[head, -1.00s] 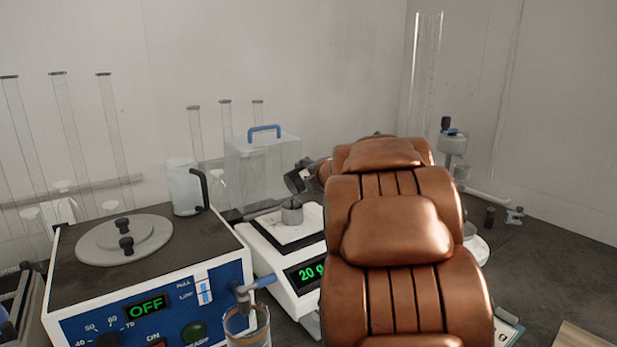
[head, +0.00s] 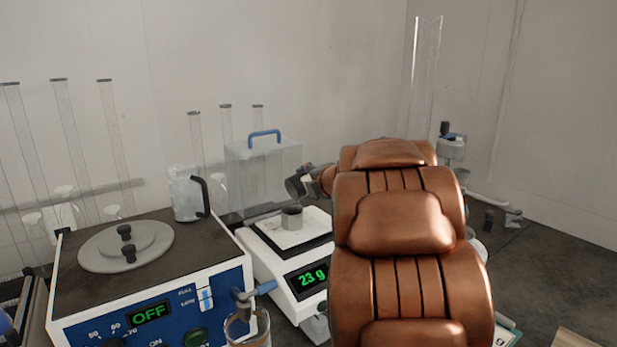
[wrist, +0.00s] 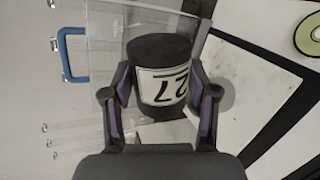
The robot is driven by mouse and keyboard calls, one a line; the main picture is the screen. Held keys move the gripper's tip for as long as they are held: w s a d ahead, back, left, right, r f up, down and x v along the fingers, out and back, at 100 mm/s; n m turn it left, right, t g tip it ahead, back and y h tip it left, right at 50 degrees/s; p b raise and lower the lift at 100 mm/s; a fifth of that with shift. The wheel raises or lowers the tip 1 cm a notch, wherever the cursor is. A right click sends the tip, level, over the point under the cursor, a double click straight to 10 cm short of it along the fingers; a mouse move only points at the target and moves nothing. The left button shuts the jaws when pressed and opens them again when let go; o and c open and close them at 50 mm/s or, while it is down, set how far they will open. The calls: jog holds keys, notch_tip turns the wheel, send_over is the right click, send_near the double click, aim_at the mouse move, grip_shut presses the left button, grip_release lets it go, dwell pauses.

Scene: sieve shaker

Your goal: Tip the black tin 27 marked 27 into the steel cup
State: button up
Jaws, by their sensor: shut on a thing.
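The black tin (wrist: 160,55) with its white label 27 is between the two fingers of my gripper (wrist: 160,98), which is shut on it. The label reads upside down in the wrist view. In the head view the dark tin (head: 296,187) looks tilted and sits above the steel cup (head: 291,217), a little apart from it. My gripper (head: 312,182) is partly hidden behind my arm there. The cup stands on the balance pan, and the balance display (head: 311,278) reads 23 g. I cannot see the tin's contents or any stream.
A clear box with a blue handle (head: 264,136) stands behind the balance, close to the tin. A control unit (head: 150,280) reading OFF is at left, with a clear jug (head: 187,192) behind it. Tall glass tubes line the wall. My arm blocks the centre right.

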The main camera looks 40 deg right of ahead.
jog(key=shift+d+r+m+y+p, duration=0.2)
jog(key=shift+d+m+y+p, duration=0.4)
jog(key=shift+p, duration=1.35)
jog(key=shift+f+m+p, duration=0.2)
jog(key=shift+m+p, duration=0.3)
jog(key=shift+p, duration=0.5)
jog(key=shift+f, duration=0.1)
jog(key=shift+p, duration=0.5)
jog(key=shift+d+m+y+p, duration=0.1)
jog(key=shift+m+y+p, duration=0.2)
jog(key=shift+p, duration=0.2)
jog(key=m+p, duration=0.1)
jog(key=p, duration=0.2)
jog(key=m+y+p, duration=0.1)
jog(key=p, duration=0.3)
jog(key=shift+d+f, duration=0.1)
jog(key=shift+d, duration=0.3)
jog(key=shift+f+y+p, duration=0.1)
jog(key=shift+y+p, duration=0.4)
jog(key=shift+f, duration=0.1)
